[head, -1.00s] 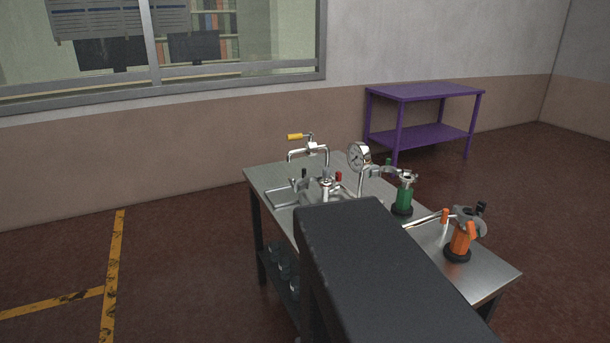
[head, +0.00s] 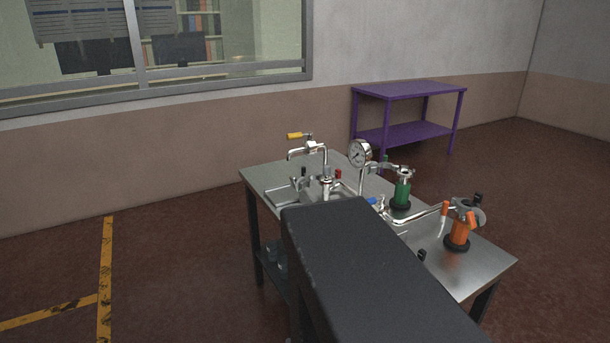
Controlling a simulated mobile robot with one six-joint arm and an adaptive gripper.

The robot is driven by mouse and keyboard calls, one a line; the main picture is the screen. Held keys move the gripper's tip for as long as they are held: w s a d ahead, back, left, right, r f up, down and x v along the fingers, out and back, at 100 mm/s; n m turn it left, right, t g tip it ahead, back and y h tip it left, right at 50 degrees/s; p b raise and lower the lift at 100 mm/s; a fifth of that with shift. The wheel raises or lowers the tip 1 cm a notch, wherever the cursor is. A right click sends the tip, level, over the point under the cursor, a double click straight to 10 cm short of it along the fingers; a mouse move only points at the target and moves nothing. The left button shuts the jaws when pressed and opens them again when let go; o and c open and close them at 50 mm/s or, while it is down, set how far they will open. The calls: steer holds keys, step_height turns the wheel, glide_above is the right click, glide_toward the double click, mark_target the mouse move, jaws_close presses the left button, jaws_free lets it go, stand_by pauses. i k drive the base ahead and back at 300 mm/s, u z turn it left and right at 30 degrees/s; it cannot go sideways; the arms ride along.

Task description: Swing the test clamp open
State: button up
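A steel bench holds an orange cylinder (head: 459,233) on a black base at the right, with a grey metal clamp-like fitting (head: 467,212) on top. An orange handle and a black knob stick out beside that fitting. A green cylinder (head: 402,193) on a black base stands further back, with a metal fitting (head: 404,172) on top. I cannot tell which fitting is the test clamp, or whether either is open. My gripper is not in view. A large black part of my own body hides the bench's front middle.
The steel bench (head: 488,262) also carries a round pressure gauge (head: 360,153), a sink with a tap, a yellow-handled valve (head: 295,136) and a blue handle (head: 376,201). A purple table (head: 408,91) stands behind. The floor at the left is clear, with yellow tape (head: 105,270).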

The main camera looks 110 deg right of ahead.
mark_target(304, 181)
steer(key=i, duration=0.75)
steer(key=z, duration=4)
steer(key=i, duration=0.2)
steer(key=u, duration=0.75)
